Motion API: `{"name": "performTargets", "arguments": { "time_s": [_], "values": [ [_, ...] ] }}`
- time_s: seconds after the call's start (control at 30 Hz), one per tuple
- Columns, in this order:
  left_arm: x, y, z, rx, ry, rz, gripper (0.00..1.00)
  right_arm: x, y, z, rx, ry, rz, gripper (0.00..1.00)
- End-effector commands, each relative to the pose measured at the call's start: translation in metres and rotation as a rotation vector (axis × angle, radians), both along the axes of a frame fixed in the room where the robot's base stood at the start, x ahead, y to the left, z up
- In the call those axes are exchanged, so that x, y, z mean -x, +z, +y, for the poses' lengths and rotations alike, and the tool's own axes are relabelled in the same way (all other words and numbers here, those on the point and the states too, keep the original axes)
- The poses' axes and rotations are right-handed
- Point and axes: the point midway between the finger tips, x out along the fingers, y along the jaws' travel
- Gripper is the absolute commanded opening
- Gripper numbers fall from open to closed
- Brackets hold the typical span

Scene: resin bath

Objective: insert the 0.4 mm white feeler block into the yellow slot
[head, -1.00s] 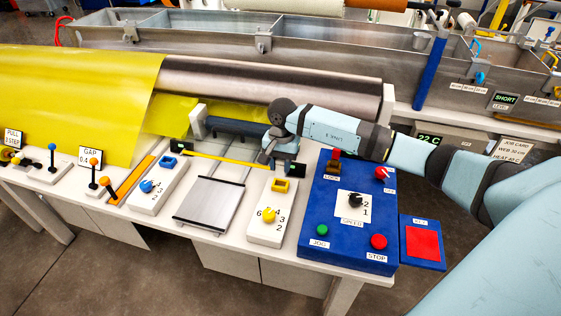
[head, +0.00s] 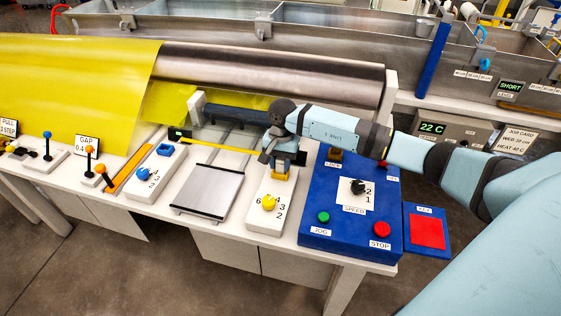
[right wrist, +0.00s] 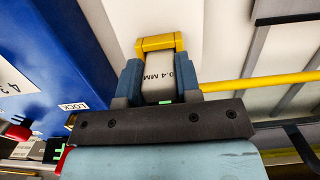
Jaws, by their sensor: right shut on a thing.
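The white feeler block (right wrist: 158,68), marked 0.4 MM, is between the fingers of my right gripper (right wrist: 158,80) in the right wrist view. The gripper is shut on it. The yellow slot (right wrist: 155,43) frames the block's far end; I cannot tell how deep the block sits in it. In the head view my right gripper (head: 280,160) points down over the yellow slot (head: 279,176), at the back of a white panel, and hides part of it. The block is not clearly visible there. My left gripper is not in view.
A blue control box (head: 320,230) with knobs and buttons stands close to the right of the slot. A grey plate (head: 208,192) lies to its left, then a panel with a blue slot (head: 165,150). A yellow bar (head: 222,147) and steel roller (head: 270,75) are behind.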

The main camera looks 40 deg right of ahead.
Motion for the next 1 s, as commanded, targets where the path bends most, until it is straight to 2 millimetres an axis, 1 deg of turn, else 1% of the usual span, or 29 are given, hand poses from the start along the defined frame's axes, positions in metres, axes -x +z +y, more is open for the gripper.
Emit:
{"name": "performTargets", "arguments": {
  "time_s": [0.1,0.27,0.43,0.47,0.5,0.57,0.6,0.87,0.97,1.0],
  "values": [
    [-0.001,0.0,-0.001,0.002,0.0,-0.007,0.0,0.0,-0.005,0.0,-0.001,0.0,-0.001,0.08],
    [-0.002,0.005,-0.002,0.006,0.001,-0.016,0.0,0.0,-0.005,0.0,-0.001,0.0,-0.001,0.08],
    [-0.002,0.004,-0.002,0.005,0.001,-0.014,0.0,0.0,-0.005,0.0,-0.001,0.0,-0.001,0.08],
    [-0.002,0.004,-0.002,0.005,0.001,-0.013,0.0,0.0,-0.005,0.0,0.0,0.0,0.0,0.34],
    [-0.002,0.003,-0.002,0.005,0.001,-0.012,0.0,0.0,-0.005,0.0,0.0,0.0,0.0,0.43],
    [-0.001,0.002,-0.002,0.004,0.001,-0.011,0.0,0.0,-0.005,0.0,0.0,0.0,0.0,0.57],
    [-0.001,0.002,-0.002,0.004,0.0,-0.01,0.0,0.0,-0.005,0.0,0.0,0.0,0.0,0.61],
    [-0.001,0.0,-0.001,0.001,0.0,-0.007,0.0,0.0,-0.005,0.0,0.0,0.0,0.0,0.61],
    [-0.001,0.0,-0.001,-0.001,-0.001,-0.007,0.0,-0.001,0.002,-0.001,0.001,0.0,-0.002,0.61],
    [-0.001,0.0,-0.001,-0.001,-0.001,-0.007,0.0,-0.002,0.007,-0.002,0.002,0.0,-0.003,0.61]
  ]
}}
